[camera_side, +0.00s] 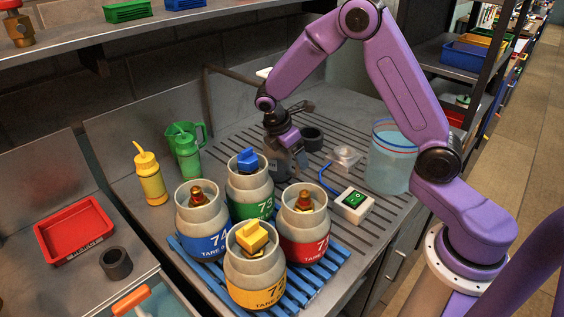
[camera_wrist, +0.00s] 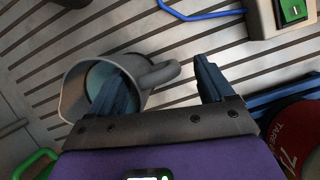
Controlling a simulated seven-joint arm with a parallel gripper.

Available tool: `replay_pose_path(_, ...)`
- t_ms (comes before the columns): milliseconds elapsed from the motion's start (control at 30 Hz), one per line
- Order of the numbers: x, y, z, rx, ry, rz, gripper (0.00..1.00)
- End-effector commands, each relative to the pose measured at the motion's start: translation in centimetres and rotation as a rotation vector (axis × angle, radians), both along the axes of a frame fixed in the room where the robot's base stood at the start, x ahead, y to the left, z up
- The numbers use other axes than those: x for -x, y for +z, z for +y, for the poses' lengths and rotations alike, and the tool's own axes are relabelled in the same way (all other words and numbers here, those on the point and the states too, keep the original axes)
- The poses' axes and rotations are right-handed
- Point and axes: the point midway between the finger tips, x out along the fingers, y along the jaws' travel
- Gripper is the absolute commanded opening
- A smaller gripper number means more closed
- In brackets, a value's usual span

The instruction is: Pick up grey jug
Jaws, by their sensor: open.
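The grey jug (camera_wrist: 75,92) stands on the slatted worktop, its open mouth facing the wrist camera and its handle pointing right. In the side view the jug (camera_side: 281,162) is below my gripper (camera_side: 297,152), partly hidden behind the green-banded cylinder. In the wrist view my gripper (camera_wrist: 158,68) is open. Its left finger overlaps the jug's mouth and seems to reach inside; its right finger is beyond the handle. The jug's right wall and handle lie between the fingers, with a gap to the right finger.
Several gas cylinders (camera_side: 201,238) stand on a blue slatted pallet (camera_side: 325,265) in front of the jug. A green jug (camera_side: 187,150) and yellow bottle (camera_side: 150,178) stand left. A switch box (camera_side: 352,205) with blue cable, a dark ring (camera_side: 312,138) and a clear bucket (camera_side: 390,165) are right.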

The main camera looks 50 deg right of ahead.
Motion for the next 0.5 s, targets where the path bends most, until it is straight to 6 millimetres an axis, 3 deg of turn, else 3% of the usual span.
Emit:
replay_pose_path(167, -0.01, 0.02, 0.0, 0.0, 0.0, 0.0, 0.78)
replay_pose_path(400, -0.01, 0.04, -0.02, 0.0, -0.001, 0.0, 0.0)
replay_pose_path(500, -0.05, 0.09, -0.03, 0.001, -0.001, -0.003, 0.0)
